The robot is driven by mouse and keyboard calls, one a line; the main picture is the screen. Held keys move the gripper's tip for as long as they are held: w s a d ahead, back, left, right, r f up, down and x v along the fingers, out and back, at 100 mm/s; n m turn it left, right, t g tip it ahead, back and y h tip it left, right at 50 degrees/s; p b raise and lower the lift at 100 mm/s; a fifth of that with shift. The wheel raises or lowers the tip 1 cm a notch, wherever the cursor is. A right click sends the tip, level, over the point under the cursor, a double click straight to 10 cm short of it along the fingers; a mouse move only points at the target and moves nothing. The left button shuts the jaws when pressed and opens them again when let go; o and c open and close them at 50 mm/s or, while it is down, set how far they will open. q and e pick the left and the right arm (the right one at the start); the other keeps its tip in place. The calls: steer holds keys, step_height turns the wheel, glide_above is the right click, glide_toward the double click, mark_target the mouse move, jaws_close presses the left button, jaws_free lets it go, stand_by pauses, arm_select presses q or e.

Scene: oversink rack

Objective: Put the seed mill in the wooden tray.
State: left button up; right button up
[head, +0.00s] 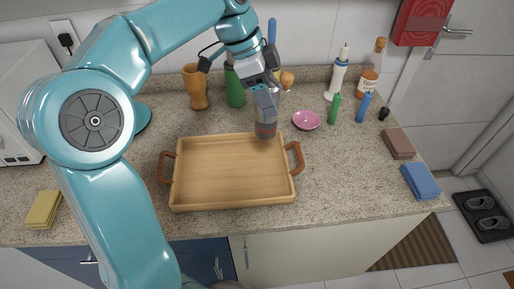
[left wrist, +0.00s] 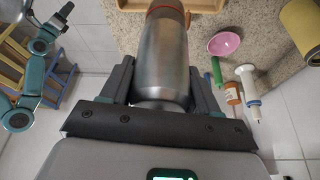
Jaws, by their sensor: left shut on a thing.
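The seed mill (head: 265,129) is a grey metallic cylinder, held roughly upright in the head view at the back right edge of the wooden tray. My left gripper (head: 264,93) is shut on its upper part. In the left wrist view the mill (left wrist: 163,60) sits between the two fingers. The wooden tray (head: 232,204) is empty, with a brown handle at each end. The gap between the mill's base and the tray rim or counter is hard to tell.
A pink bowl (head: 306,120) stands right of the mill. A green bottle (head: 235,88) and a wooden vase (head: 195,88) stand behind the tray. Small green (head: 335,109) and blue (head: 363,108) bottles stand farther right.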

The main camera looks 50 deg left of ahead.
arm_select(q)
step_height(320, 180, down, 13)
steer(key=b, duration=0.1)
steer(key=shift+f, duration=0.1)
steer(key=shift+f, duration=0.2)
steer(key=o, duration=1.3)
